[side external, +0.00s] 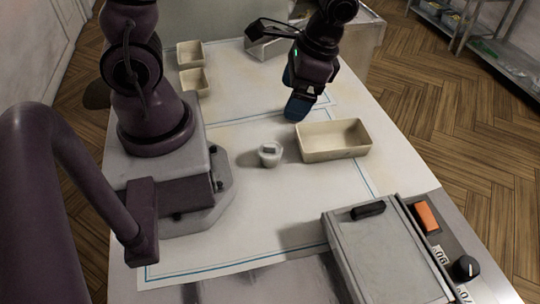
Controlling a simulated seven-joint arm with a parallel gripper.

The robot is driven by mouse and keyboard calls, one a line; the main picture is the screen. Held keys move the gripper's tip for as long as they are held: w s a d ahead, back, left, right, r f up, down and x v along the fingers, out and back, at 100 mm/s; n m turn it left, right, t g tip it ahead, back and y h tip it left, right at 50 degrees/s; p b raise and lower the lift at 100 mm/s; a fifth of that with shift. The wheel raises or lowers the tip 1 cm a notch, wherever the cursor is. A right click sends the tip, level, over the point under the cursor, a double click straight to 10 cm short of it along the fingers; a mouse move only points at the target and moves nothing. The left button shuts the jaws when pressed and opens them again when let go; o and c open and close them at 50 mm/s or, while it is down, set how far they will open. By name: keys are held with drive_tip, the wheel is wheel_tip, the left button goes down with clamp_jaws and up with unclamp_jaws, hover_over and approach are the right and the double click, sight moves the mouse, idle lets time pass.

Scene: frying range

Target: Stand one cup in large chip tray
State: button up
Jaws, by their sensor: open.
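A small pale cup (270,154) stands on the white work surface, left of the large chip tray. The large chip tray (346,152) is a beige rectangular tray, and its visible inside looks empty. My gripper (297,98) hangs behind the tray's left end, above and behind the cup, with its blue fingers pointing down. It is open, and I see nothing between the fingers. The gap between them is partly hidden by the viewing angle. The cup is apart from both the gripper and the tray.
Two small beige trays (194,84) sit at the back left, and a metal container (264,46) stands behind my gripper. A grey lidded fryer unit (375,262) with an orange switch (426,216) and a dark knob (466,268) fills the front right. The surface around the cup is clear.

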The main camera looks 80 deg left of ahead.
sight(270, 144)
drive_tip(key=shift+m+g+y, duration=0.3)
drive_tip(key=shift+m+g, duration=0.1)
drive_tip(key=shift+m, duration=0.5)
drive_tip(key=x, duration=0.3)
drive_tip(key=w+x, duration=0.1)
drive_tip(key=x, duration=0.5)
drive_tip(key=shift+w+d+f, duration=0.1)
drive_tip(key=shift+w+f, duration=0.25)
drive_tip(key=shift+s+x, duration=0.2)
drive_tip(key=shift+x, duration=2.8)
drive_tip(key=shift+d+r, duration=0.1)
drive_tip(key=shift+d, duration=0.05)
drive_tip(key=c, duration=0.9)
drive_tip(key=shift+c, duration=0.5)
drive_tip(key=shift+r, duration=0.1)
